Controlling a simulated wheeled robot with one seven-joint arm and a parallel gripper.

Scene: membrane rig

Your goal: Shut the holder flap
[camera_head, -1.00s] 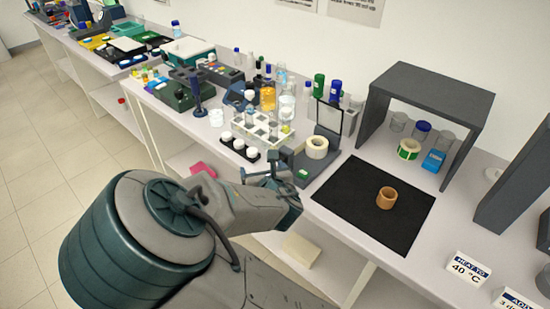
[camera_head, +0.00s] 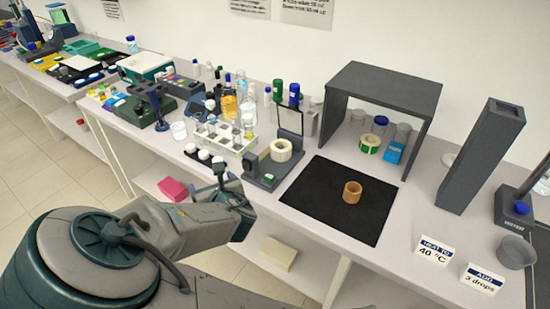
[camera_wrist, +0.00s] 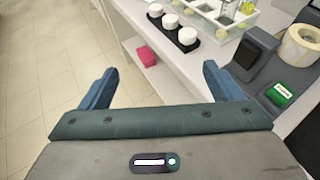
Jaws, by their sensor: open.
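The holder (camera_head: 264,178) is a dark grey device on the bench with a green-marked button. Its framed flap (camera_head: 291,121) stands upright, raised at the back. A cream ring-shaped roll (camera_head: 281,150) sits on the holder; it also shows at the right edge of the wrist view (camera_wrist: 300,46). My gripper (camera_head: 232,180) is in front of the bench edge, left of and apart from the holder. In the wrist view my gripper (camera_wrist: 158,88) has its two blue fingers wide apart with nothing between them. The flap is out of the wrist view.
A black mat (camera_head: 338,217) with a tan ring (camera_head: 352,192) lies right of the holder. A grey arch (camera_head: 384,88) stands behind it. A dark tray of white-capped jars (camera_head: 204,156) and a bottle rack (camera_head: 222,136) stand left. Signs (camera_head: 432,250) stand near the front edge.

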